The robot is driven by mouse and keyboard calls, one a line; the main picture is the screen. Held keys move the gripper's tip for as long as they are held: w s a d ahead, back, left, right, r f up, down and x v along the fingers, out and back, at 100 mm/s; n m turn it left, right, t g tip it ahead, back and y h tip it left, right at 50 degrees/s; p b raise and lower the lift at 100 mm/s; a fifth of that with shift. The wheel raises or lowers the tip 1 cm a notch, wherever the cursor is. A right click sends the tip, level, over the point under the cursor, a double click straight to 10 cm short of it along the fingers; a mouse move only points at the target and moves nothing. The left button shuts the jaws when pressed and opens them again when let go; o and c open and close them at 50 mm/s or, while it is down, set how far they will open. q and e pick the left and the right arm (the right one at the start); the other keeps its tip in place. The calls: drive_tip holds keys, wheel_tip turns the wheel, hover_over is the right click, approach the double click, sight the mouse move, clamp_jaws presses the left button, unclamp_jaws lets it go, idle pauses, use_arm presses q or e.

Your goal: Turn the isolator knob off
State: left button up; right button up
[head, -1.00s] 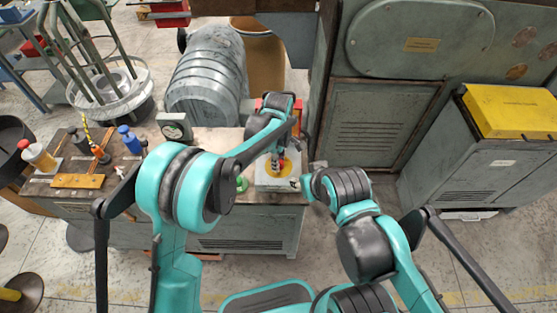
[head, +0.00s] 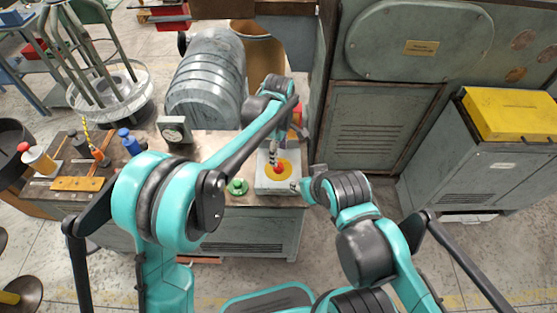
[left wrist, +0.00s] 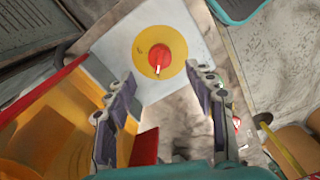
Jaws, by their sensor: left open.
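The red isolator knob (left wrist: 160,57) sits on a yellow disc (left wrist: 140,47) on the pale face of a box (left wrist: 112,55). A small white mark shows at its lower edge in the left wrist view. In the head view, the knob (head: 279,168) is visible on the box at the bench's right end. My left gripper (left wrist: 159,74) is open and empty, with the knob lying between and beyond its fingertips; it also shows in the head view (head: 272,157), close by the knob. My right gripper (head: 306,188) is near the box's right side; its fingers are too small to read.
A green button (head: 237,187) is left of the box on the bench. A gauge (head: 174,131), bottles and tools stand further left. A red and orange thing (left wrist: 55,110) lies close beside my left fingers. A grey cabinet (head: 385,125) rises at the right.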

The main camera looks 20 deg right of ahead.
sight(279, 164)
use_arm(q)
wheel_tip(279, 164, up, 5)
drive_tip(key=shift+r, duration=0.15)
idle(0.5)
drive_tip(key=s+a+r+m+t+h, duration=0.1)
drive_tip(key=s+a+r+m+t, duration=0.2)
drive_tip(key=a, duration=0.7)
drive_tip(key=s+a+r+m, duration=0.25)
drive_tip(key=a+r, duration=0.25)
drive_tip(key=a, duration=0.5)
drive_tip(key=s+a+f+m+t+y, duration=0.1)
drive_tip(key=s+a+f+m+t, duration=0.3)
drive_tip(key=s+a, duration=0.8)
drive_tip(key=shift+s+a+f+m, duration=0.15)
drive_tip(key=shift+a+f+m, duration=0.3)
drive_tip(key=shift+a+f, duration=0.1)
